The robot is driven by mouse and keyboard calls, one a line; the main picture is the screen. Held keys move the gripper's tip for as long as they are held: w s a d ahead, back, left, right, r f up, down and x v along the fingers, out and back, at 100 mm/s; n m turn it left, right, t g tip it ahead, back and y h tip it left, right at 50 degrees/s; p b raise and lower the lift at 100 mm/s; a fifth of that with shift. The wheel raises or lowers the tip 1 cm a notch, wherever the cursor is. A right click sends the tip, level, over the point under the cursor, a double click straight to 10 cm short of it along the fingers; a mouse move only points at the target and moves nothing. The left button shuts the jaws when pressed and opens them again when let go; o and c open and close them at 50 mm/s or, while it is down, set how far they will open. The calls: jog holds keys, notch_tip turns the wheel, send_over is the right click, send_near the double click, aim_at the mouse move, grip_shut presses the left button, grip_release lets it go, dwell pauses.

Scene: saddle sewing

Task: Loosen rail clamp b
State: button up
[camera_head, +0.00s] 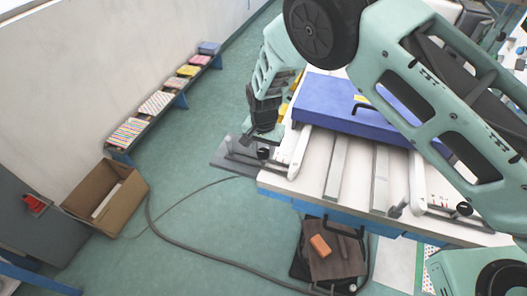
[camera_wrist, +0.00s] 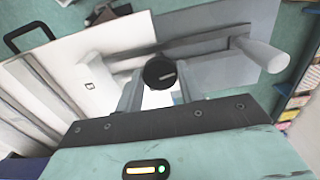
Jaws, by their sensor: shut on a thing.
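A rail clamp's round black knob (camera_wrist: 160,72) lies between my gripper's fingers in the wrist view. My gripper (camera_wrist: 158,98) is shut on this knob. In the head view my gripper (camera_head: 264,136) reaches down to the same knob (camera_head: 263,153) at the table's left corner, beside a white rail (camera_head: 300,152). A second black knob (camera_head: 463,208) sits at the right front of the table, near a grey lever (camera_head: 399,208). I see no letter marking which clamp is b. The fingers partly hide the clamp's base.
A pale cylindrical handle (camera_wrist: 262,55) extends to the right of the knob. A cardboard box (camera_head: 105,192) and a low shelf (camera_head: 180,100) stand left. A cable (camera_head: 215,257) crosses the floor.

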aim_at(264, 152)
jog(key=n+b, duration=0.4)
jog(key=n, duration=0.1)
jog(key=shift+f, duration=0.15)
jog(key=n+b, duration=0.2)
jog(key=n, duration=0.2)
jog(key=shift+w+n+b, duration=0.1)
jog(key=shift+n+b, duration=0.3)
jog(key=n+b, duration=0.1)
jog(key=n, duration=0.3)
jog(key=shift+n+b, duration=0.3)
jog(key=shift+b, duration=0.05)
jog(key=shift+r+n+b, duration=0.2)
jog(key=shift+n+b, duration=0.25)
jog(key=shift+n, duration=1.75)
jog(key=o, duration=1)
notch_tip(264, 152, up, 17)
jog(key=b, duration=0.3)
jog(key=shift+r, duration=0.2)
